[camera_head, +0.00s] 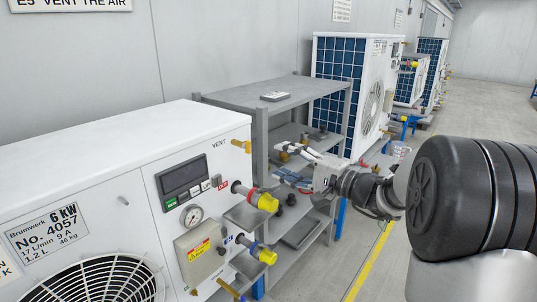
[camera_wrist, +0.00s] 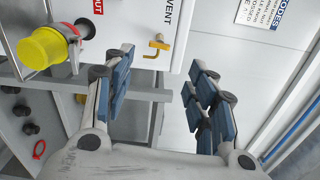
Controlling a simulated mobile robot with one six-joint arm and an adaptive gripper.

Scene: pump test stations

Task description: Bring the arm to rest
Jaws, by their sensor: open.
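My gripper (camera_head: 292,166) is at the end of my arm, in front of the grey shelf rack in the head view. In the wrist view my gripper (camera_wrist: 165,95) has its two blue-padded fingers wide apart, with nothing between them. Behind the fingers, the white pump unit (camera_wrist: 125,35) shows its brass vent fitting (camera_wrist: 158,46) and a yellow-capped port (camera_wrist: 45,45). In the head view the white unit (camera_head: 120,150) fills the left, and my gripper is to the right of its front face.
The grey shelf rack (camera_head: 255,101) stands between the near unit and another white unit (camera_head: 375,70). A small device (camera_head: 275,96) lies on its top. Yellow-capped ports (camera_head: 265,202) stick out from the near unit. Open floor (camera_head: 480,100) with a yellow line (camera_head: 368,262) lies to the right.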

